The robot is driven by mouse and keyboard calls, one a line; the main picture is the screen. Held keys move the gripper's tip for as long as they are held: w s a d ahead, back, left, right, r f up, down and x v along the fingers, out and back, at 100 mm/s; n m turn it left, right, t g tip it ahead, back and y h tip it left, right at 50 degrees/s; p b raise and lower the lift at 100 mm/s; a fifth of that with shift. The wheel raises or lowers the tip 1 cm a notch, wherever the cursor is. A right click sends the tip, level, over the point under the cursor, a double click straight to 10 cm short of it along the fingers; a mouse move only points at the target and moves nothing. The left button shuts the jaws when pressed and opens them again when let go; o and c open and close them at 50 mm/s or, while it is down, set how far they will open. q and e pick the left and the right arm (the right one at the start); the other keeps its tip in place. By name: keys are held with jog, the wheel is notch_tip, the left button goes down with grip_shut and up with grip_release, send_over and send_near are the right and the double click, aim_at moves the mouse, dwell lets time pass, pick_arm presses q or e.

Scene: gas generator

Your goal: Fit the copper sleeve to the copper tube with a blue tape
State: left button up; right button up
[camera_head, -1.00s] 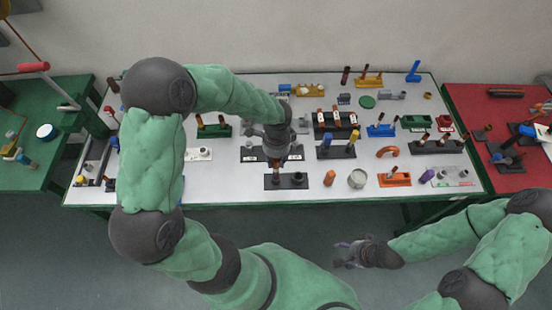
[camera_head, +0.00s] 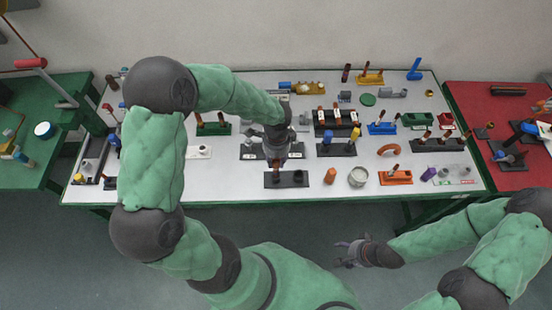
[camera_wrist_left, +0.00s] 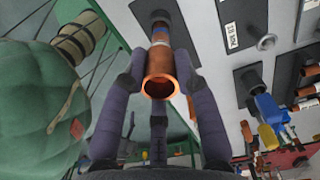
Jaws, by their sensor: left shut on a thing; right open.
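My left gripper (camera_head: 276,157) is above a black base plate (camera_head: 298,180) near the table's front edge. In the left wrist view, my left gripper (camera_wrist_left: 160,88) is shut on the copper sleeve (camera_wrist_left: 160,88), whose open end faces the camera. Beyond the sleeve, the copper tube with blue tape (camera_wrist_left: 160,38) rises from the black base plate. Sleeve and tube look roughly in line; whether they touch or overlap is unclear. In the head view the gripper mostly hides them. My right gripper (camera_head: 346,254) is open and empty in front of the table.
An orange cylinder (camera_head: 330,176) and a grey round container (camera_head: 358,177) stand right of the base plate. A long black labelled holder (camera_head: 250,152) lies just behind. The white table (camera_head: 240,192) holds several other stands. Green and red (camera_head: 500,105) tables flank it.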

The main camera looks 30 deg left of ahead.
aim_at(276, 162)
pick_arm(q)
jog(key=shift+f+b, duration=0.45)
jog(key=shift+f, duration=0.25)
jog(key=o, duration=1)
jog(key=shift+o, duration=0.2)
notch_tip(276, 162, up, 12)
